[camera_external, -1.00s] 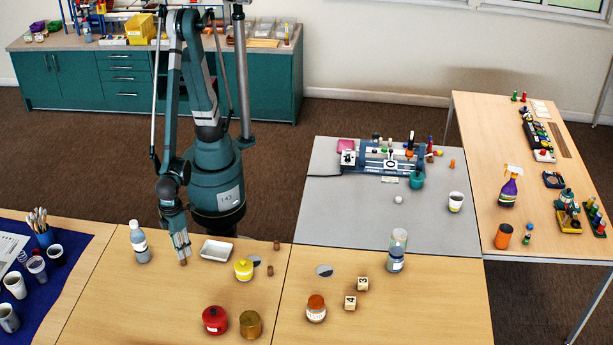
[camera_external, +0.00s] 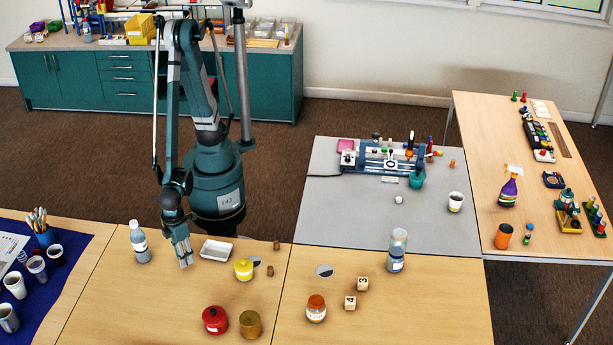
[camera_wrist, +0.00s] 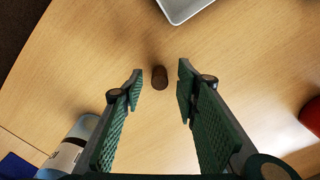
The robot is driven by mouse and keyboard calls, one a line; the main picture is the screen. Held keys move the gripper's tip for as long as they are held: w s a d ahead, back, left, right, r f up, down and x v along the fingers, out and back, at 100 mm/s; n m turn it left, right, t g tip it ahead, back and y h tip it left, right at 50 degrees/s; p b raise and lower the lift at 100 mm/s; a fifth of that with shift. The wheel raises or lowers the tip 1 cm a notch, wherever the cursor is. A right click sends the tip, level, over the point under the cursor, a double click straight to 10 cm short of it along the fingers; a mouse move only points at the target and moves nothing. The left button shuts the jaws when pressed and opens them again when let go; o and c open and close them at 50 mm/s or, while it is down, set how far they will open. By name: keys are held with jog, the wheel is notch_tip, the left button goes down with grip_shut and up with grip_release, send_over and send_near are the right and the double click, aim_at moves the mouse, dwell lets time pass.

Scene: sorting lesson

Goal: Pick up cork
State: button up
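A small dark brown cork (camera_wrist: 160,77) stands on the wooden table in the wrist view. It lies between the two green fingertips of my gripper (camera_wrist: 161,72), with a gap on each side. My gripper is open and empty. In the external view my gripper (camera_external: 184,262) points down close over the table, and the cork there is hidden or too small to tell. Two other small brown cork-like pieces stand to its right, one at the table's back edge (camera_external: 276,245) and one nearer (camera_external: 270,270).
A white tray (camera_external: 216,249) lies just right of my gripper. A bottle (camera_external: 139,243) stands close on the left. A yellow pot (camera_external: 243,269), a red pot (camera_external: 215,320) and a tan pot (camera_external: 250,325) stand to the right and front.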

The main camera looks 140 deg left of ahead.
jog(key=shift+f, duration=0.6)
jog(key=c, duration=0.7)
